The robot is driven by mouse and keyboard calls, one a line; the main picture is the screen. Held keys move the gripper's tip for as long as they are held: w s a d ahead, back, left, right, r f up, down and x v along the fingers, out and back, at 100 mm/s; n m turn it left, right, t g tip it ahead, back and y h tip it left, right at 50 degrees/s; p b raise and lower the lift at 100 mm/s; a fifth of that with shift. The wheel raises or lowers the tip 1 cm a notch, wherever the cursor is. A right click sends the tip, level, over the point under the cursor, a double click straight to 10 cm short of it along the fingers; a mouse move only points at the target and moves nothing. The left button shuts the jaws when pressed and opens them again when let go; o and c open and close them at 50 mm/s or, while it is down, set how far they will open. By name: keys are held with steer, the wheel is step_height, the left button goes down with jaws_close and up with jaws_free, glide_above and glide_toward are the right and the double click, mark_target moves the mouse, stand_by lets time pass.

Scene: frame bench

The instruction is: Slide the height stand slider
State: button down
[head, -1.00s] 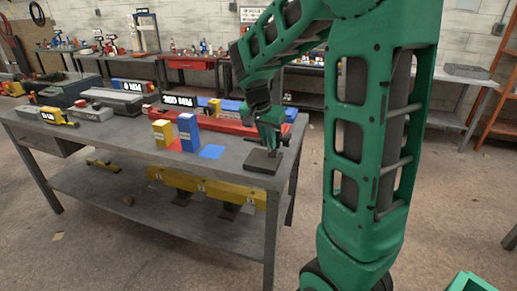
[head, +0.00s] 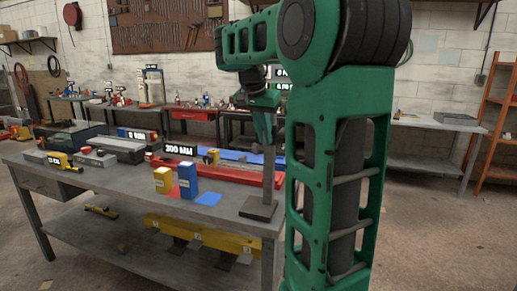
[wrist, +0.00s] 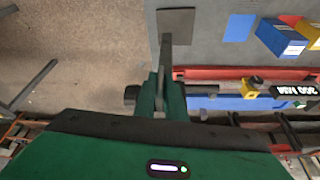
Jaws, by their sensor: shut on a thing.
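The height stand has a flat dark square base (head: 258,209) at the front right corner of the bench, and an upright post rises from it. The base also shows at the top of the wrist view (wrist: 176,24), with the post running down from it toward my gripper. My gripper (head: 264,132) is at the upper part of the post, well above the base. In the wrist view its green fingers (wrist: 160,98) are shut on the slider (wrist: 131,95), whose dark knob sticks out to the left. The fingers hide most of the slider.
On the bench (head: 105,185), a yellow box (head: 162,180) and a blue box (head: 188,181) stand left of the stand, near a flat blue square (head: 208,199). A red rail (head: 225,173) runs behind them. Open floor lies to the right.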

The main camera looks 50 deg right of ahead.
steer(key=shift+r, duration=0.3)
steer(key=c, duration=1.8)
jaws_free()
steer(key=shift+c, duration=0.2)
steer(key=w+v, duration=0.1)
steer(key=v, duration=0.9)
steer(key=shift+s+r, duration=0.3)
steer(key=shift+s, duration=0.05)
steer(key=shift+a, duration=0.15)
steer(key=shift+s, duration=0.1)
